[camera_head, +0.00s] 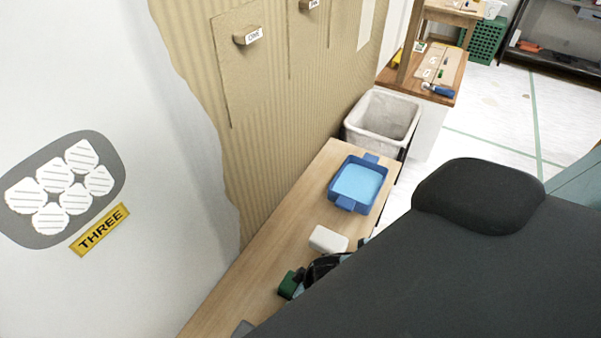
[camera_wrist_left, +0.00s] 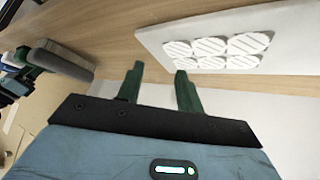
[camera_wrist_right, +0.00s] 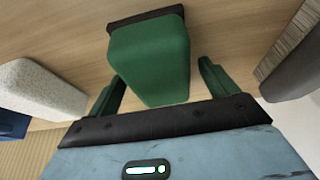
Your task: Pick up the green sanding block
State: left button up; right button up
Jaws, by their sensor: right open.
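The green sanding block (camera_wrist_right: 150,60), with a dark sole, is on the wooden shelf. In the right wrist view it lies between the two spread fingers of my right gripper (camera_wrist_right: 160,88), with gaps visible beside it. In the head view only part of the green block (camera_head: 288,285) shows; my right gripper and arm hide the rest. My left gripper is not in the head view.
A white block (camera_head: 328,240) and a blue tray (camera_head: 346,202) with a light blue inside stand farther along the shelf (camera_head: 275,235). A grey block (camera_wrist_left: 62,60) lies on the green block's other side. A lined bin (camera_head: 383,118) stands past the shelf end.

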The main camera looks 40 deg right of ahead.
jog(key=shift+f, duration=0.15)
dwell(0.3)
jog(key=c, duration=1.1)
